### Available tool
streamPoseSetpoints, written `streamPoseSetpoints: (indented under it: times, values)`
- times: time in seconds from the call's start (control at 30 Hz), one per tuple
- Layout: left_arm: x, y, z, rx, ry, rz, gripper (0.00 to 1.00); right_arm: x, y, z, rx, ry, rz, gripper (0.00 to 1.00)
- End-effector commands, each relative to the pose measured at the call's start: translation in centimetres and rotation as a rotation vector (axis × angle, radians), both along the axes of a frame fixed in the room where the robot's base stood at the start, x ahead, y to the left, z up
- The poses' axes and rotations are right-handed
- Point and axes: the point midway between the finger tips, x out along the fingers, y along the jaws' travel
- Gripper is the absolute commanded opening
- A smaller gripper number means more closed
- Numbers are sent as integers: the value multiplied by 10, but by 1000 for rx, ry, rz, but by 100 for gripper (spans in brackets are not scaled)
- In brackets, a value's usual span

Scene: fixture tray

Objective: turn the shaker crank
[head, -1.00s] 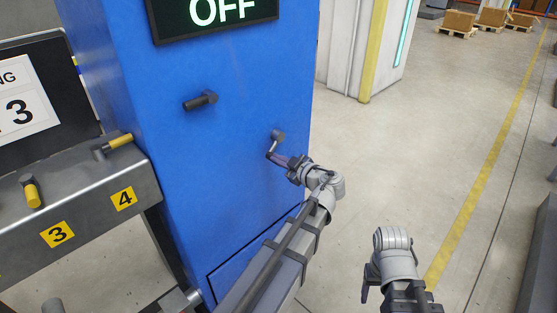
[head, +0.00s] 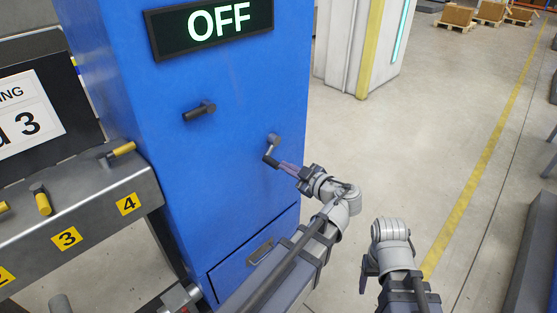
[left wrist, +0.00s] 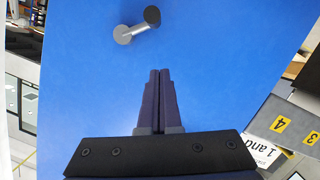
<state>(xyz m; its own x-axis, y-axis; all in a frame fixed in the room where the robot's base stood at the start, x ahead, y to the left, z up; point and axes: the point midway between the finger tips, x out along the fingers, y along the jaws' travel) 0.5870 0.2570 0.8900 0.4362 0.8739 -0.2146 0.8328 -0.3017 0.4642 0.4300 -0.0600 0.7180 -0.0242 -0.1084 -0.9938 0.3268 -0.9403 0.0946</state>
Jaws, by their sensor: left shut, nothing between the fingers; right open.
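My left gripper (head: 284,167) is shut and empty, just right of and below the lower crank's grip. In the left wrist view its closed fingertips (left wrist: 160,72) point at the blue face, apart from a crank (left wrist: 138,26) with a grey arm and black knob. My right gripper (head: 367,274) is open, low and away from the cabinet.
A grey bench (head: 95,205) with yellow-gripped levers and number labels adjoins the cabinet on the left. A drawer handle (head: 260,251) is low on the cabinet, close to my left arm. The floor (head: 430,130) to the right is clear.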

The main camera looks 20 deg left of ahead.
Motion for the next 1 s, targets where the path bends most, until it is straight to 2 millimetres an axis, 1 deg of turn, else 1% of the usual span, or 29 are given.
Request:
streamPoseSetpoints:
  times: [0.1, 0.27, 0.37, 0.47, 0.6, 0.7, 0.83, 0.9, 1.0]
  values:
    - [-4, -8, 2, 0, 0, -1, 0, 0, 0, 2, 0, 0, 0, 64]
    - [-6, -12, 3, 0, 0, 0, 0, 0, 0, 3, 0, 0, 0, 64]
    - [-5, -11, -1, 5, 4, 2, 10, 0, 0, -2, 0, 0, 0, 64]
    - [3, -10, -16, 38, 24, 8, 21, 0, 0, -22, -1, 0, 0, 64]
    - [22, -6, -46, 132, 85, 25, 37, 0, 0, -64, -2, -1, 1, 64]
    - [34, -2, -61, 202, 133, 42, 48, 0, -1, -89, -3, -1, 1, 64]
    - [45, 0, -74, 273, 184, 60, 63, 0, -1, -112, -4, -1, 1, 64]
    - [49, 1, -77, 299, 203, 68, 64, 0, -1, -120, -4, -1, 1, 64]
    - [52, 3, -78, 322, 220, 77, 64, 0, -1, -124, -5, -2, 1, 64]
